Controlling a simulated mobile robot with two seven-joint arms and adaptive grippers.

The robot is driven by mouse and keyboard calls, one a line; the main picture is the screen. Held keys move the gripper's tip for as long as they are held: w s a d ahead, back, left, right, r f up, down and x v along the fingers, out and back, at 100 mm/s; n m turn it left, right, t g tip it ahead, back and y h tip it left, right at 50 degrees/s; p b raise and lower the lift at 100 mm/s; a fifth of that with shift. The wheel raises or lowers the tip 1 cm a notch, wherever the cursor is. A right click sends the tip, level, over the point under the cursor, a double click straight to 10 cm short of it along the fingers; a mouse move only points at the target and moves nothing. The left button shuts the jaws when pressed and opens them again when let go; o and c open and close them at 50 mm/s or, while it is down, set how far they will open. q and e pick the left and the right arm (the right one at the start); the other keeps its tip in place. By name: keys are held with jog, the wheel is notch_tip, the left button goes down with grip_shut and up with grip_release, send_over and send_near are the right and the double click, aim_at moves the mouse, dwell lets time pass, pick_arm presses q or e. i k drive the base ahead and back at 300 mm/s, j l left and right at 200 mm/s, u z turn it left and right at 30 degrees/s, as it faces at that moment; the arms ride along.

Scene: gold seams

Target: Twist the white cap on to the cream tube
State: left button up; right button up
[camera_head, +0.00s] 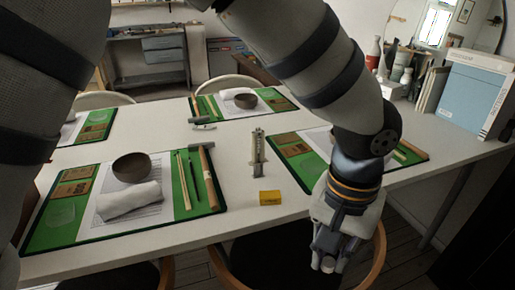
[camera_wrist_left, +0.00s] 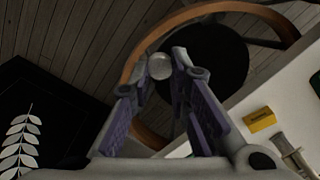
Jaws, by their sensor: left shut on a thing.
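My left gripper (camera_head: 328,250) points down in front of the table's front edge, over a chair. In the left wrist view its fingertips (camera_wrist_left: 165,68) are closed on a small round whitish piece, the white cap (camera_wrist_left: 160,66). The cap (camera_head: 328,264) also shows small at the fingertips in the head view. The cream tube (camera_head: 258,143) appears to stand upright in a grey holder at the middle of the table, apart from the gripper; its open end is too small to make out. The holder (camera_wrist_left: 291,152) shows at the lower right of the left wrist view. My right gripper is out of view.
A yellow box (camera_head: 270,197) lies near the table's front edge. Green mats (camera_head: 62,212) with bowls (camera_head: 132,167), a white cloth roll (camera_head: 130,200) and tools lie around. A blue-white cabinet (camera_head: 475,95) stands at the right.

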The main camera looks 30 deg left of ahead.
aim_at(258, 136)
jog(key=k+j+u, duration=0.1)
jog(key=u, duration=0.3)
jog(key=k+j+u, duration=0.15)
jog(key=u, duration=0.25)
jog(key=k+j+u, duration=0.35)
jog(key=j+u, duration=0.1)
jog(key=u, duration=0.3)
